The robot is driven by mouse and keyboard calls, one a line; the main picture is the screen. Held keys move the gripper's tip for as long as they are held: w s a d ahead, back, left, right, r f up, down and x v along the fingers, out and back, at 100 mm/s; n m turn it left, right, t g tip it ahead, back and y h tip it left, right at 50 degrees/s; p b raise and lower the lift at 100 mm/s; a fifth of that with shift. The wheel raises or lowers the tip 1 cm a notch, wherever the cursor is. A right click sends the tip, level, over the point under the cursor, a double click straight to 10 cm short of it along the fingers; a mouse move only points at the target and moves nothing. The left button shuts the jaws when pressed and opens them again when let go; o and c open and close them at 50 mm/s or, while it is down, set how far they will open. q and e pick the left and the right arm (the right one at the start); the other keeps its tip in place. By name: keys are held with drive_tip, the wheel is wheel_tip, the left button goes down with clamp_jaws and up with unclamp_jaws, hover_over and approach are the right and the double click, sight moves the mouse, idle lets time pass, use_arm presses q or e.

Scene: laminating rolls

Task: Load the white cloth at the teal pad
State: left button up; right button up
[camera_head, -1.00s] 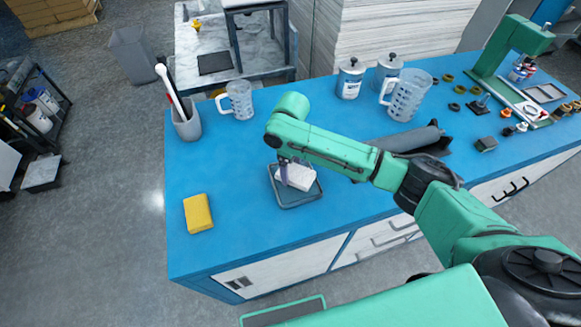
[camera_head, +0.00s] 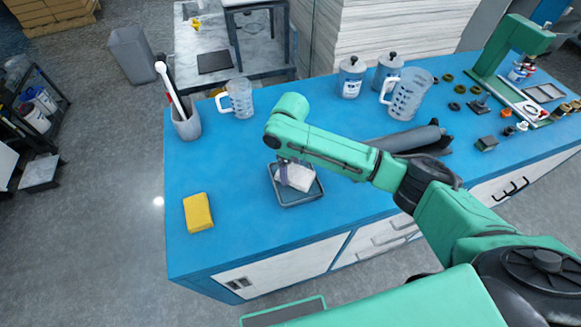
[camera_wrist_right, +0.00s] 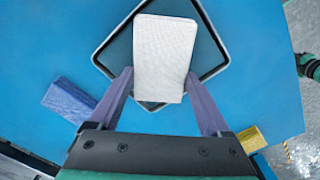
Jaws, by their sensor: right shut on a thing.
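The white cloth (camera_head: 298,178), a folded pale block, is at the teal pad in the head view; it also shows in the right wrist view (camera_wrist_right: 165,55). The teal pad (camera_head: 299,198) is a dark teal square with a pale rim on the blue bench; it also shows in the right wrist view (camera_wrist_right: 213,55). My right gripper (camera_head: 283,172) is shut on the cloth, its two purple fingers (camera_wrist_right: 163,90) on either side of it. The cloth lies over the pad's area; I cannot tell whether it touches the pad. My left gripper is not in view.
A yellow sponge (camera_head: 198,212) lies to the left on the blue bench (camera_head: 235,170). A grey holder (camera_head: 186,123), a clear jug (camera_head: 238,99) and cans (camera_head: 351,78) stand behind. A dark grey roll (camera_head: 408,138) lies to the right, behind my right arm.

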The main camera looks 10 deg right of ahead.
sight(291, 171)
drive_tip(key=shift+f, duration=0.35)
drive_tip(key=shift+s+f+p, duration=0.1)
drive_tip(key=shift+f+p, duration=0.05)
drive_tip(key=shift+p, duration=0.15)
idle(1.8)
wheel_tip(291, 171, up, 7)
drive_tip(key=p, duration=0.8)
drive_tip(key=shift+r, duration=0.2)
drive_tip(key=shift+f, duration=0.1)
